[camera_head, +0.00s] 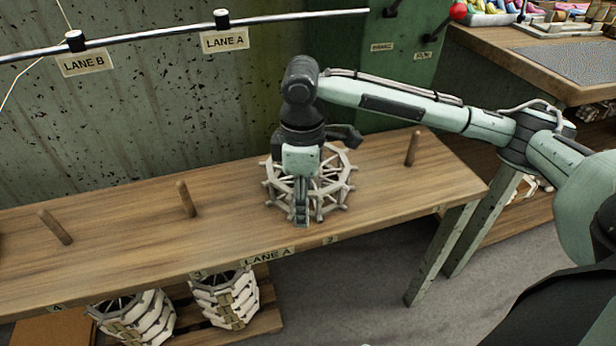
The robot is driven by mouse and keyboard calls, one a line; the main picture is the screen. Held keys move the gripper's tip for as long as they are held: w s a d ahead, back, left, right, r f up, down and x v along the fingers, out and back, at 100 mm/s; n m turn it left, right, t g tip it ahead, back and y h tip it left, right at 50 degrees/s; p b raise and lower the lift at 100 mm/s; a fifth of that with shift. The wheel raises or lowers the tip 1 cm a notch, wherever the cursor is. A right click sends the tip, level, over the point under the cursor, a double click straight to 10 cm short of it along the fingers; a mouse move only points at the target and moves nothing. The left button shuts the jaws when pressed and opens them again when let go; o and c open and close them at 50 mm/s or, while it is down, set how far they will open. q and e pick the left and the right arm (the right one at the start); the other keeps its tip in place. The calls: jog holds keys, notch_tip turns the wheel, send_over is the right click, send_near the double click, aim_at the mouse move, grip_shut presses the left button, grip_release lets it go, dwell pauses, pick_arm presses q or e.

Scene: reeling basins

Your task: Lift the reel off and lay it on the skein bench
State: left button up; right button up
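A pale wooden reel (336,184) with spokes and a many-sided rim lies on the wooden bench (130,250), right of the middle. My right gripper (302,218) points down at the reel's near-left side, its fingers at the near rim. The arm comes in from the right. The gripper hides part of the reel, and I cannot tell whether its fingers are closed on the rim. I cannot see whether a peg passes through the reel's middle. My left gripper is not in view.
Wooden pegs stand on the bench at left (55,227), centre-left (187,199) and right (412,147). Pale reels (225,297) sit on a pallet below. A metal rail (270,19) with lane tags runs above. Another table (490,38) stands at the upper right.

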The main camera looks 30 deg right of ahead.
grip_shut()
jog(key=shift+r, duration=0.15)
dwell(0.4)
